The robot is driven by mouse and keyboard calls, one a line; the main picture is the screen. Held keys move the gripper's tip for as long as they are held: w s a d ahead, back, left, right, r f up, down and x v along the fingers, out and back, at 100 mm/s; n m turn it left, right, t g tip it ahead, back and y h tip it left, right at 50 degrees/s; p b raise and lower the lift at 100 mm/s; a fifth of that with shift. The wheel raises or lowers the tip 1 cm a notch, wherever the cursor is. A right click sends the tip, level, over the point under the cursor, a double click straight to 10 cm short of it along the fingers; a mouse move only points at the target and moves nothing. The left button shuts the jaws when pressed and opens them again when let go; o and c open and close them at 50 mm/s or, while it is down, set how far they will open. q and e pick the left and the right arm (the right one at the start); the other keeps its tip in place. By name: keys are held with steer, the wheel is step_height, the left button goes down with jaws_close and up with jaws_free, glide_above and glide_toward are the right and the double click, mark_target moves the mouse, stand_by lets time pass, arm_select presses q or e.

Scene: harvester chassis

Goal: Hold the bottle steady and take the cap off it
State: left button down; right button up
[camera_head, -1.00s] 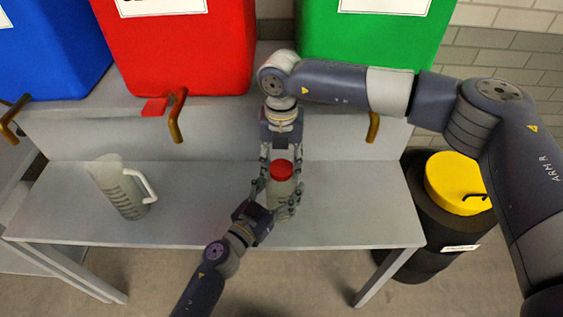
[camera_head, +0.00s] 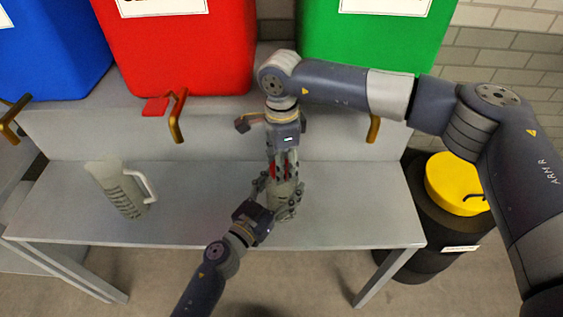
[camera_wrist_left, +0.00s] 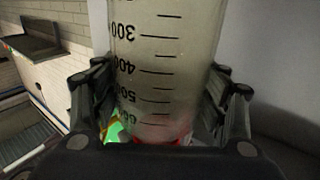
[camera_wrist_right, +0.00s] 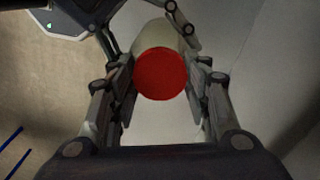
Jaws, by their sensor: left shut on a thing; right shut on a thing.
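The bottle (camera_head: 287,203) stands upright on the bench, translucent with dark measuring marks that show in the left wrist view (camera_wrist_left: 165,60). My left gripper (camera_head: 276,199) is shut on the bottle's body from the front left, with a finger on each side. The red cap (camera_wrist_right: 160,74) sits at the bottle's top, seen from above between the fingers in the right wrist view. My right gripper (camera_head: 284,172) points down from above and is shut on the cap. In the head view its fingers hide most of the cap.
A clear measuring jug (camera_head: 119,190) stands on the left of the grey bench (camera_head: 200,215). Blue (camera_head: 45,50), red (camera_head: 185,45) and green (camera_head: 375,35) bins stand behind. A black drum with a yellow lid (camera_head: 459,184) is at the right.

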steer(key=n, duration=0.5)
steer(key=shift+n, duration=0.4)
steer(key=n, duration=0.6)
steer(key=shift+n, duration=0.4)
steer(key=shift+r, duration=0.15)
steer(key=shift+r, duration=1)
steer(key=shift+r, duration=2)
arm_select(q)
steer(key=shift+c, duration=1.1)
jaws_free()
